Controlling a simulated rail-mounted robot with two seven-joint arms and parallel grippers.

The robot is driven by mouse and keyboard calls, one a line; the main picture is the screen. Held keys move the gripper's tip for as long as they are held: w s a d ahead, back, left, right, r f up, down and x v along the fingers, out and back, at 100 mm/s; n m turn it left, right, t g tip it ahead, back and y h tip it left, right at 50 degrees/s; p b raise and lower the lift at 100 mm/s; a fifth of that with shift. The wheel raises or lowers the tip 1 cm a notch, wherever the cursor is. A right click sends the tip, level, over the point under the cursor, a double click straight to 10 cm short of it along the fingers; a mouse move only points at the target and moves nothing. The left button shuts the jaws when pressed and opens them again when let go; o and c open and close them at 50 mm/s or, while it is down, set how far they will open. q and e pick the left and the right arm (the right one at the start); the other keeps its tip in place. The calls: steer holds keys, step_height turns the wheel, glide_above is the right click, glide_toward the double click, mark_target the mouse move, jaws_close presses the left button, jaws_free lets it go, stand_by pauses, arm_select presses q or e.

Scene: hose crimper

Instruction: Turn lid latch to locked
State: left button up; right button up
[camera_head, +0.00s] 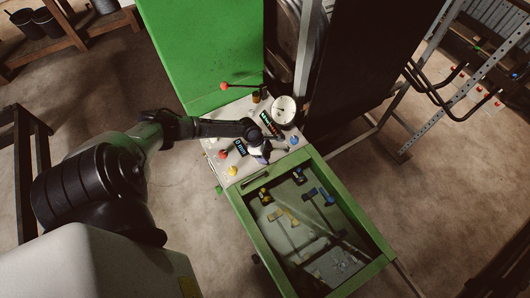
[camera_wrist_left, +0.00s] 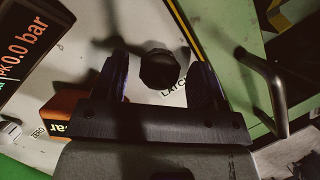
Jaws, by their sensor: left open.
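The lid latch knob (camera_wrist_left: 160,69) is a black, faceted knob on the light control panel (camera_wrist_left: 75,60), with the printed word LATCH beside it. In the left wrist view my left gripper (camera_wrist_left: 162,82) is open, with one finger on each side of the knob and visible gaps to both. In the head view my left gripper (camera_head: 262,152) is over the front part of the panel (camera_head: 212,143) and hides the latch. I cannot tell the latch's turned position. My right gripper is not in view.
The panel carries a round gauge (camera_head: 284,109), a red-knobbed lever (camera_head: 224,86), a red button (camera_head: 222,154), yellow and blue buttons and small displays. A green open tray (camera_head: 341,183) with several tools is in front. A metal handle (camera_wrist_left: 268,85) stands right of my gripper.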

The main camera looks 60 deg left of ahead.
arm_select(q)
steer(key=c, duration=0.9)
steer(key=m+g+h+b, duration=0.1)
steer(key=m, duration=0.3)
steer(key=shift+w, duration=0.1)
steer(key=m+g, duration=0.1)
steer(key=m, duration=0.1)
steer(key=m+g, duration=0.1)
steer(key=m, duration=0.2)
steer(key=shift+w+h, duration=0.1)
steer(key=shift+h, duration=0.2)
steer(key=m+g+b, duration=0.1)
steer(key=m, duration=0.3)
steer(key=shift+m+g, duration=0.4)
steer(key=shift+m+g+y, duration=0.6)
steer(key=shift+m+g, duration=0.1)
steer(key=shift+m, duration=1.3)
